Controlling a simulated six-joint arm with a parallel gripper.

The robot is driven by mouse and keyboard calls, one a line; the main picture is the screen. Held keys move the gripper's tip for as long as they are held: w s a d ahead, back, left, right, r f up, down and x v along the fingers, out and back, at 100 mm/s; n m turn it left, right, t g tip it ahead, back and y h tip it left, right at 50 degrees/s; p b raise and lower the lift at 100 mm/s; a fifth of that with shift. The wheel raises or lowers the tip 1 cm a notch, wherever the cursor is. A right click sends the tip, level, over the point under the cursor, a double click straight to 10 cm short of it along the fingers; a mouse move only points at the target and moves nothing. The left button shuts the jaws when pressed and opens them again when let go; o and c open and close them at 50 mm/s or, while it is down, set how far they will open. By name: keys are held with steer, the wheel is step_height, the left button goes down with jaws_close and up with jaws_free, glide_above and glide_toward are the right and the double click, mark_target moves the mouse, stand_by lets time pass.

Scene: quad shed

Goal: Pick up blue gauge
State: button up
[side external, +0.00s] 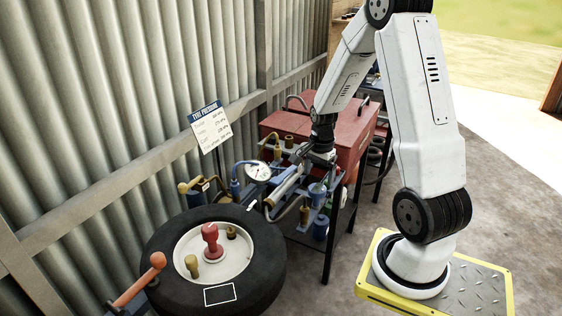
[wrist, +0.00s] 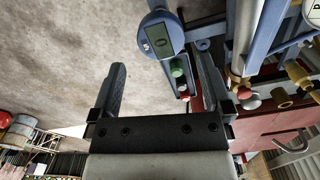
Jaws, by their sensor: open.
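The blue gauge (wrist: 161,37) shows in the wrist view as a round blue body with a small grey display. It lies near the top of the picture, ahead of my gripper (wrist: 160,66) and roughly in line with the gap between its fingers. The fingers are open, and nothing is gripped between them. In the side external view my gripper (side external: 314,158) hangs over the cluttered bench, right of the white dial gauge (side external: 258,172). I cannot clearly pick out the blue gauge in that view.
Pipes and brass fittings (wrist: 283,97) crowd the wrist view's right side. A red toolbox (side external: 335,135) stands behind my gripper. A tyre (side external: 160,243) with a red-handled tool lies at front left.

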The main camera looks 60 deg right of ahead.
mark_target(318, 187)
steer(key=shift+f, duration=0.15)
steer(key=shift+f, duration=1.15)
steer(key=shift+d+f, duration=0.2)
steer(key=shift+f, duration=2.4)
steer(key=shift+c, duration=0.2)
steer(key=c, duration=1.1)
steer(key=shift+r, duration=0.2)
steer(key=shift+r, duration=4.85)
